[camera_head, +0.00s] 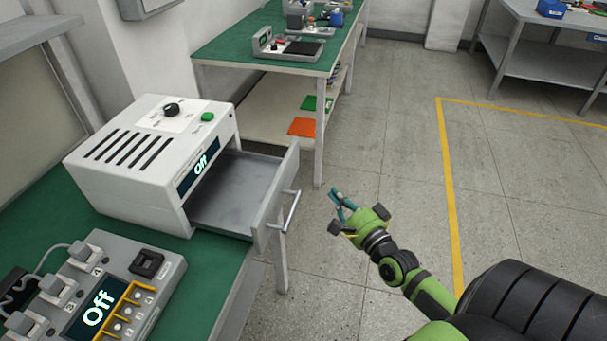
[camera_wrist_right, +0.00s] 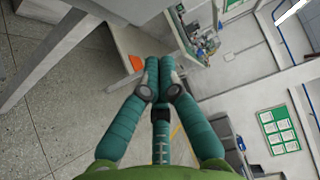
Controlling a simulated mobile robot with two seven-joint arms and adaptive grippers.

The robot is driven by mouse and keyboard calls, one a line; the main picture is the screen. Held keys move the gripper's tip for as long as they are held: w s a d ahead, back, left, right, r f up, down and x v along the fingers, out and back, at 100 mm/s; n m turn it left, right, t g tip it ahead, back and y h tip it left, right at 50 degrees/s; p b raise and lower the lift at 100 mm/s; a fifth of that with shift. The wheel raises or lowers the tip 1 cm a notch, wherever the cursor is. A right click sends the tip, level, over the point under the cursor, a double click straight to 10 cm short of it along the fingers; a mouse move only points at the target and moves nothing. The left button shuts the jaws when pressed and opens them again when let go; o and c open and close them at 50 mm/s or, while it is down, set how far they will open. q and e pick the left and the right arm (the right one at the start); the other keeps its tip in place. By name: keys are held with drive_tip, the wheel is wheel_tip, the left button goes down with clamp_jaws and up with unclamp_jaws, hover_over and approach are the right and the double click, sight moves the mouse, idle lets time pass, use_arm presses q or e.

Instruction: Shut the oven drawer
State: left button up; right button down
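The white oven (camera_head: 140,165) stands on the green-topped bench at the left of the head view. Its grey drawer (camera_head: 230,190) is pulled out, empty, with a bar handle (camera_head: 291,211) on its front. The oven display reads "Off". My right gripper (camera_head: 338,199), green with teal fingers, is to the right of the drawer front, apart from the handle. In the right wrist view its fingers (camera_wrist_right: 159,64) are together at the tips, with nothing seen between them. My left gripper is not in view.
A control box (camera_head: 100,290) with an "Off" display and cables sits on the near bench. Another green-topped bench (camera_head: 222,50) with devices stands behind. The grey floor (camera_head: 390,120) to the right is clear, with a yellow line (camera_head: 447,170).

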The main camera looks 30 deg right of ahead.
approach(294, 163)
drive_tip(key=w+d, duration=0.2)
drive_tip(key=d, duration=0.2)
drive_tip(key=shift+w+a+f+p, duration=0.1)
drive_tip(key=shift+w+a+p, duration=0.3)
drive_tip(key=shift+w+a, duration=0.45)
drive_tip(key=shift+w+a+f+p, duration=0.1)
drive_tip(key=shift+w+a+p, duration=0.3)
drive_tip(key=shift+w+a, duration=0.45)
drive_tip(key=shift+w+d+r, duration=0.1)
drive_tip(key=shift+w, duration=0.05)
